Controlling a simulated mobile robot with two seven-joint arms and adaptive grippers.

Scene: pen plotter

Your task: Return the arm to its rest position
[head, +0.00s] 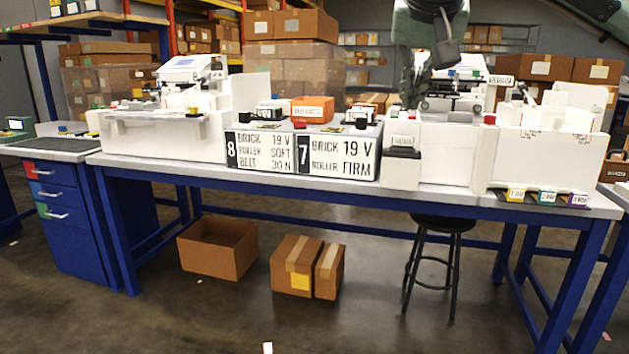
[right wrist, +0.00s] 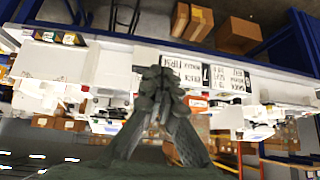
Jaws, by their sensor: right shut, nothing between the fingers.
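My right arm (head: 430,25) comes down from the top of the head view, over the right half of the workbench (head: 330,192). Its right gripper (head: 409,95) is dark grey-green and hangs in front of the white equipment. In the right wrist view the gripper (right wrist: 160,78) has its fingers together with nothing between them. The scene appears upside down in that view, with the bench beyond the fingertips. I cannot tell from the head view how far the gripper is from the equipment. My left gripper does not show.
A white machine (head: 165,135) stands at the bench's left, and a white housing (head: 545,150) at its right. Signs 8 (head: 260,150) and 7 (head: 338,155) face front between them. An orange box (head: 312,108) sits behind. Below are cartons (head: 215,250) and a black stool (head: 443,224).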

